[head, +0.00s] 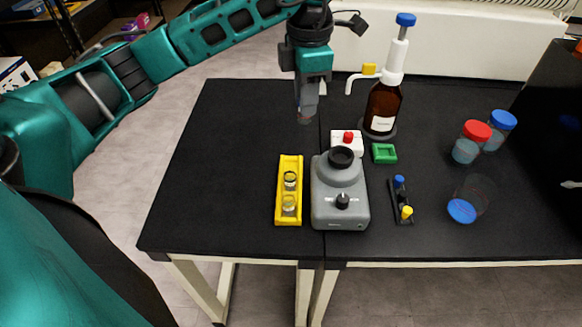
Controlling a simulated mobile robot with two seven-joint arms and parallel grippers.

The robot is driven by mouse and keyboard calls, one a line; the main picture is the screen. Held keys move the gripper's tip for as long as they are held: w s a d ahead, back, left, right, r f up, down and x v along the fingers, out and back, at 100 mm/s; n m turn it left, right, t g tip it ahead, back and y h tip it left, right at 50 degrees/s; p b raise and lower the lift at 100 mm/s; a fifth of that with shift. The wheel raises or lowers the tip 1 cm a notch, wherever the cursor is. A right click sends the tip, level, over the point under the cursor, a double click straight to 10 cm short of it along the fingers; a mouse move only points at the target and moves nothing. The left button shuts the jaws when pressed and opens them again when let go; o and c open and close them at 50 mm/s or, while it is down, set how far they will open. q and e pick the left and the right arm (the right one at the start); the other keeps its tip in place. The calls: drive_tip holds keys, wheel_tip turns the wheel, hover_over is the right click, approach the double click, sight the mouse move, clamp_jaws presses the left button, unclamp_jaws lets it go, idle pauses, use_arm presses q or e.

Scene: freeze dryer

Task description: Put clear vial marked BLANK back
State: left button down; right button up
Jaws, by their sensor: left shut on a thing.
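My left gripper (306,108) points down above the back of the black table, behind the yellow rack. It is shut on a small clear vial (305,118), mostly hidden by the fingers; any BLANK marking is too small to read. The yellow rack (280,205) stands left of the grey mixer. Two small vials sit in it, a rear one (290,181) and a front one (289,204); their labels cannot be read. My right gripper is not in view.
The grey mixer (328,205) stands close to the rack's right side. Behind it are a white block with a red knob (348,142), a green tray (384,153) and a brown dispenser bottle (382,106). A dark pen-like rack (395,205) and lidded jars (466,150) stand right.

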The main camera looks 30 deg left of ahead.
use_arm(q)
drive_tip(key=w+a+r+n, duration=0.2)
drive_tip(key=a+n, duration=0.2)
drive_tip(key=n, duration=1.4)
drive_tip(key=shift+s+a+f+b, duration=0.1)
drive_tip(key=shift+f+b, duration=0.75)
drive_tip(key=shift+f, duration=4.05)
drive_tip(key=shift+a+f+b, duration=0.1)
drive_tip(key=shift+f+b, duration=0.75)
drive_tip(key=shift+f, duration=4)
drive_tip(key=shift+f, duration=0.1)
drive_tip(key=c, duration=0.9)
unclamp_jaws()
